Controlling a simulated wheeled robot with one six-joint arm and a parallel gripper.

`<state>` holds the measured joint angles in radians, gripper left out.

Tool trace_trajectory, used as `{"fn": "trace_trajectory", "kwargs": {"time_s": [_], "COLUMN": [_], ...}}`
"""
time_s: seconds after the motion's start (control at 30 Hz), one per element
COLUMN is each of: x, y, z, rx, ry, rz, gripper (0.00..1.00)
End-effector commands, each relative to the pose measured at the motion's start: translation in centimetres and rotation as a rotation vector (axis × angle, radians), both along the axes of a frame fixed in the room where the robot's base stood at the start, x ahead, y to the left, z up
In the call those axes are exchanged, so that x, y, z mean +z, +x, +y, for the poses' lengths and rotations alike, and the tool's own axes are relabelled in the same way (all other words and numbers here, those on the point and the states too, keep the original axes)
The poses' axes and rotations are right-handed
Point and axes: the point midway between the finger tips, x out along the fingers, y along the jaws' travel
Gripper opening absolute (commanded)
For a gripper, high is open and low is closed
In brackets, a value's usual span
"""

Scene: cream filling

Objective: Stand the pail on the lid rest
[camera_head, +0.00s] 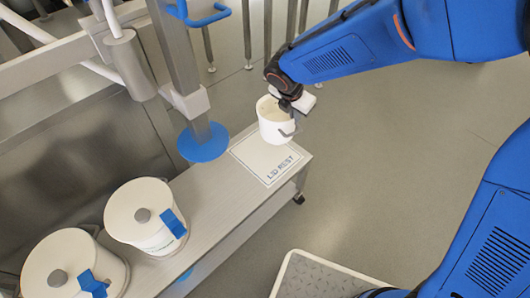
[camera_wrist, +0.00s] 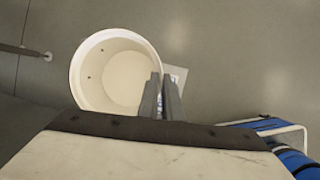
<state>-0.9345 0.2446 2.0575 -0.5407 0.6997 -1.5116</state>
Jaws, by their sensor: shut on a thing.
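The white pail (camera_head: 274,128) is open at the top and upright or nearly so, over the far part of the lid rest (camera_head: 261,166). The lid rest is a pale square plate marked LID REST at the bench's right end. I cannot tell whether the pail's base touches it. My gripper (camera_head: 290,107) is shut on the pail's right side. In the wrist view the two fingers (camera_wrist: 161,98) are close together at the rim of the pail (camera_wrist: 122,78), whose inside looks empty. The base of the pail is hidden there.
Two white lidded tubs (camera_head: 146,212) (camera_head: 66,262) with blue tags stand on the metal bench (camera_head: 205,195) to the left. A steel post with a blue round foot (camera_head: 203,144) is left of the lid rest. Open floor (camera_head: 370,160) lies right of the bench.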

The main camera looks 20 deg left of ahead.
Motion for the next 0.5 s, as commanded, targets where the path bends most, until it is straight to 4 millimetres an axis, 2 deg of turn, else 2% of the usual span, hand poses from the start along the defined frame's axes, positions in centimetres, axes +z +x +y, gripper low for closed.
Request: {"fn": "trace_trajectory", "kwargs": {"time_s": [0.1,0.3,0.37,0.5], "x": [1.3,2.2,2.0,0.1], "y": [-1.7,-3.2,-3.3,-3.5], "z": [1.3,2.3,2.4,2.4], "rx": [0.107,0.205,0.217,0.222], "ry": [0.007,0.008,0.007,0.005], "rz": [-0.003,-0.002,-0.002,0.001], "gripper": [0.0,0.0,0.0,0.0]}}
